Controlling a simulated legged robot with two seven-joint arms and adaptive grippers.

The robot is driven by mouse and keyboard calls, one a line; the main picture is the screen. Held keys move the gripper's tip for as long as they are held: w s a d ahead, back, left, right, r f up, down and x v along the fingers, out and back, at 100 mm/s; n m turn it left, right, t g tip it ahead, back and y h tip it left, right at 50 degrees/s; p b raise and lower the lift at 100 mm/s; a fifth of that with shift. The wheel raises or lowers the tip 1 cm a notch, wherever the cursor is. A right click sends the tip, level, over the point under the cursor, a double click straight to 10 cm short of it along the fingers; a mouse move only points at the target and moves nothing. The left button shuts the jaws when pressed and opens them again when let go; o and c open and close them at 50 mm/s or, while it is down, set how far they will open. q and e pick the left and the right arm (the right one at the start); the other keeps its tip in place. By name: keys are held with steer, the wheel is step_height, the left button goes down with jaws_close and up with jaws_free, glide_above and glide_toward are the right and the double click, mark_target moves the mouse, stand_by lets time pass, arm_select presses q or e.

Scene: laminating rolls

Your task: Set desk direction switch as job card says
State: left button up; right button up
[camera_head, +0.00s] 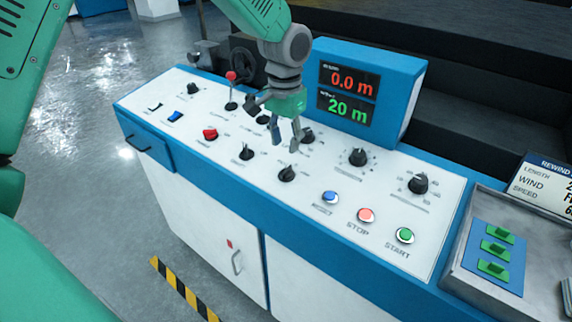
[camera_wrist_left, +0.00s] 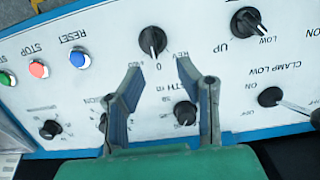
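The direction switch is a black knob (camera_head: 287,174) on the white panel; the wrist view shows it (camera_wrist_left: 152,41) beside a "REV" label and a "0". Its pointer mark seems to point to the 0. My left gripper (camera_head: 285,143) hangs above the panel, behind this knob in the head view. In the wrist view its fingers (camera_wrist_left: 158,78) are apart with nothing between them, and the knob lies just beyond the fingertips. The job card (camera_head: 545,183) stands at the right edge, partly cut off; its "WIND" line seems to begin with F. My right gripper is not in view.
Blue reset (camera_head: 330,198), red stop (camera_head: 367,215) and green start (camera_head: 404,235) buttons sit to the right. Several other knobs and a red-tipped lever (camera_head: 231,90) surround the gripper. The display box (camera_head: 401,100) rises behind, reading 0.0 m and 20 m. A grey tray (camera_head: 456,280) is at right.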

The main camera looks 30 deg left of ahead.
mark_target(290, 165)
arm_select(q)
steer(key=f, duration=0.2)
steer(key=d+f, duration=0.1)
steer(key=f, duration=0.3)
steer(key=shift+d+f, duration=0.2)
steer(key=shift+d, duration=0.1)
steer(key=shift+a+f, duration=0.1)
steer(key=shift+f, duration=0.1)
steer(key=shift+a+f, duration=0.2)
steer(key=shift+a, duration=0.25)
jaws_close()
steer(key=shift+w+d+r, duration=0.1)
steer(key=shift+d, duration=0.25)
